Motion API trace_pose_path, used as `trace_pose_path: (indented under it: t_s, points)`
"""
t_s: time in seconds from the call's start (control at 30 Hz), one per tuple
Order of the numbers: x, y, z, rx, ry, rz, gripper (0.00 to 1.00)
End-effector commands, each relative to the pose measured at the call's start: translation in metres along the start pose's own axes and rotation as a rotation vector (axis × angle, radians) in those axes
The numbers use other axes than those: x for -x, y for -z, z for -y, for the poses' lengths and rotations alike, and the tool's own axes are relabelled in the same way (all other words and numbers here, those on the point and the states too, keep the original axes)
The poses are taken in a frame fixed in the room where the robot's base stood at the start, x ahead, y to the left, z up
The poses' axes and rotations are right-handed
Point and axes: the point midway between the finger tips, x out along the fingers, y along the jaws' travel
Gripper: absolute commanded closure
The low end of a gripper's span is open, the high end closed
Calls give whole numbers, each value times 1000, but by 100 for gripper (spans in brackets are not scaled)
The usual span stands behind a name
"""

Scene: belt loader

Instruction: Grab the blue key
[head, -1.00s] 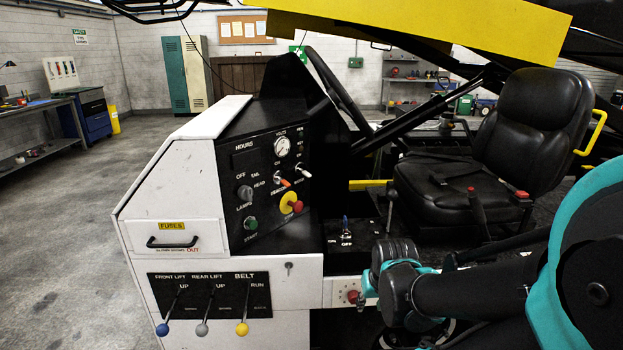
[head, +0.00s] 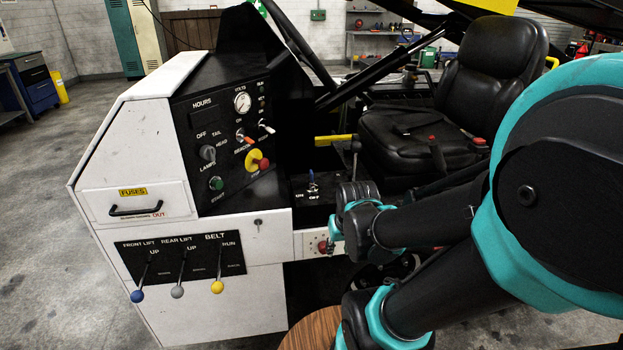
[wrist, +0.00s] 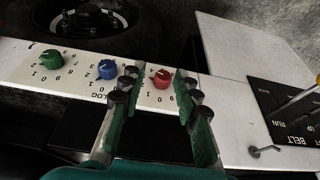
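The blue key (head: 312,180) stands upright in the black ON/OFF panel beside the seat in the head view. I cannot make it out in the wrist view. My gripper (head: 334,230) is in front of and a little below that panel, near a red knob (head: 322,246) on the white strip, apart from the key. In the wrist view my gripper (wrist: 157,92) has its fingers spread, with the red knob (wrist: 160,78) showing in the gap and nothing held.
A blue knob (wrist: 107,69) and a green knob (wrist: 51,59) sit along the same strip. A small silver key (head: 257,223) is in the white panel. Levers with coloured balls (head: 177,292) stick out at the lower left. The black seat (head: 490,110) is behind my arm.

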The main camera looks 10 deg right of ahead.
Motion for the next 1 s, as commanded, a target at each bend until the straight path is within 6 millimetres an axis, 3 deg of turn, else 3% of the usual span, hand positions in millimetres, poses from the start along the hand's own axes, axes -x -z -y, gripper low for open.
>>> trace_pose_path:
  t_s: [0.17, 0.4, 0.6, 0.8, 0.9, 1.0]
  points:
    - [26, 69, 6, 2, 4, 62, 68]
    - [96, 190, 21, 2, 6, 199, 68]
    - [158, 262, 34, 2, 1, 299, 68]
    - [194, 292, 41, 3, -3, 353, 68]
    - [196, 295, 42, 3, -4, 361, 68]
    - [185, 291, 42, 3, -4, 363, 68]
